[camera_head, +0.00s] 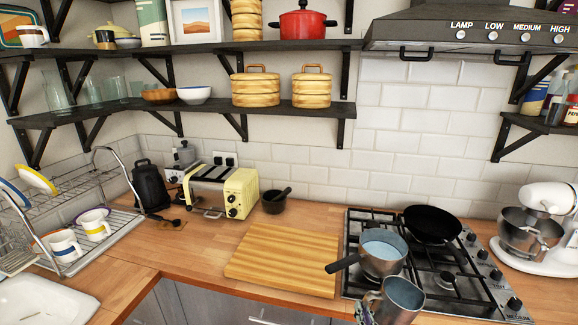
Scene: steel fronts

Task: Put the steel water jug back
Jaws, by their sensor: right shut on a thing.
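The steel water jug (402,303) is at the bottom edge, in front of the hob, with its open top showing and its handle on the left. Its lower part is cut off by the frame. Only a small part of my right gripper (365,311) shows, at the jug's handle; it is shut on the jug. The fingertips are mostly hidden. My left gripper is not in view.
A saucepan (383,262) and a black frying pan (432,225) stand on the gas hob (436,283). A wooden board (283,262) lies left of it. Bare counter shows left of the board.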

